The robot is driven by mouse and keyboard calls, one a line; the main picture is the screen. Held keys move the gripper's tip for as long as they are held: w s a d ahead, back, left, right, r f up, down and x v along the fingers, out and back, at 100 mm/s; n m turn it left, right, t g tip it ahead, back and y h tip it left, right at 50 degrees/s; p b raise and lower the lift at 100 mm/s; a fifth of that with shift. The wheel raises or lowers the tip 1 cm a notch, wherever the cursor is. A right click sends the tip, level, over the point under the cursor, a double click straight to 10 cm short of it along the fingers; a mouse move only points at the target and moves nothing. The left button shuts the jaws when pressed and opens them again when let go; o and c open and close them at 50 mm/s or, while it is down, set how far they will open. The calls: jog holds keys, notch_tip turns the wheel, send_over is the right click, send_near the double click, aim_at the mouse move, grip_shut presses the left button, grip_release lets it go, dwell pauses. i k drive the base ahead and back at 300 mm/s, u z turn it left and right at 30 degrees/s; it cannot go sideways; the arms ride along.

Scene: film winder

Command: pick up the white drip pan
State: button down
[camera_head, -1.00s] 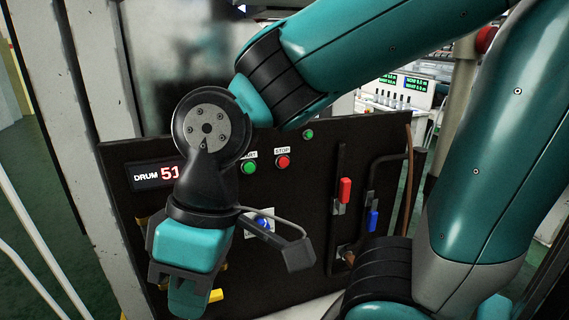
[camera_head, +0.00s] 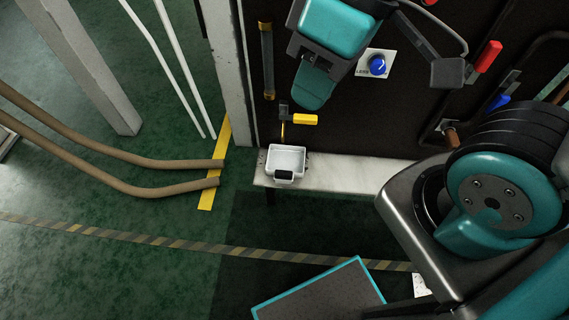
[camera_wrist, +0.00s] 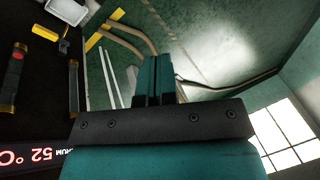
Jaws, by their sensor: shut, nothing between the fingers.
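The white drip pan (camera_head: 286,162) is a small open rectangular tray with a dark handle at its front. It sits on a pale ledge (camera_head: 345,174) at the foot of the black panel, below a yellow-handled valve (camera_head: 304,119). It also shows at the top left of the wrist view (camera_wrist: 66,10), partly cut off. My gripper (camera_head: 309,98) is above the pan and slightly to its right, apart from it. In the wrist view its teal fingers (camera_wrist: 155,75) are together with nothing between them.
A blue knob (camera_head: 378,66) and red and blue levers (camera_head: 489,56) are on the panel to the right. A grey post (camera_head: 226,70) stands left of the ledge. Brown pipes (camera_head: 130,160) and white rails run at the left.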

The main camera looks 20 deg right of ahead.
aim_at(286, 162)
jog(key=u, duration=1.75)
jog(key=k, duration=0.4)
jog(key=z, duration=1.05)
